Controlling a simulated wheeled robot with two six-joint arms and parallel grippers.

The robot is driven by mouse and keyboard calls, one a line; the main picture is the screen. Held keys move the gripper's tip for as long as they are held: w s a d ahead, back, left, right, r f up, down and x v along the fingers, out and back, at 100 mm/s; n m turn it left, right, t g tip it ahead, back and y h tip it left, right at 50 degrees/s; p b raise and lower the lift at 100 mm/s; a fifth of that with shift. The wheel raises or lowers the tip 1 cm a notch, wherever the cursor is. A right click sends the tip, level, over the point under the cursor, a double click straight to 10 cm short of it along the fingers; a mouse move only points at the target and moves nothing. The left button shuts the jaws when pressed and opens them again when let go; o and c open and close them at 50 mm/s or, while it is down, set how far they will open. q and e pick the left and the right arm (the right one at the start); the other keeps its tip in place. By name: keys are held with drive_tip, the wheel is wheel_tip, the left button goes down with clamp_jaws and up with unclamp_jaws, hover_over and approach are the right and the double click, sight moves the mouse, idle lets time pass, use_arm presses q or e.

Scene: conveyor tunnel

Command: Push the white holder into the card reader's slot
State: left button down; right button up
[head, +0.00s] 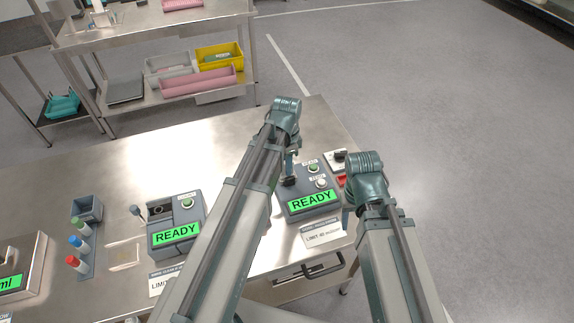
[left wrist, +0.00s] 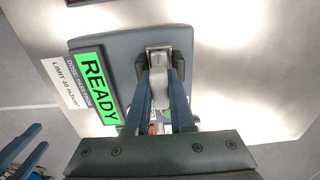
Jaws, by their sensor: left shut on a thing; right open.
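The card reader (head: 322,187) is a grey box with a green READY display; it also shows in the left wrist view (left wrist: 122,52). Its metal slot piece (left wrist: 158,50) lies just ahead of my left fingertips. My left gripper (left wrist: 161,78) is shut on the white holder (left wrist: 160,94), which points at the slot. I cannot tell how deep the holder sits. In the head view my left gripper (head: 290,172) is over the reader's left part and the holder is hidden. My right gripper (left wrist: 22,148) is open, off the reader's front right corner; its fingers are mostly hidden in the head view.
A second grey device with a READY display (head: 178,231) stands left on the steel table (head: 130,175). Beside it are a rack with capped tubes (head: 82,243) and a clear dish (head: 124,254). A small box with a red part (head: 338,158) is behind the reader. A shelf with bins stands behind.

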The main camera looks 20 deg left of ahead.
use_arm(q)
drive_tip(key=c, duration=0.7)
unclamp_jaws()
drive_tip(key=shift+r, duration=0.1)
wheel_tip(320, 180, up, 14)
drive_tip(key=p, duration=1.4)
drive_tip(key=shift+f, duration=0.2)
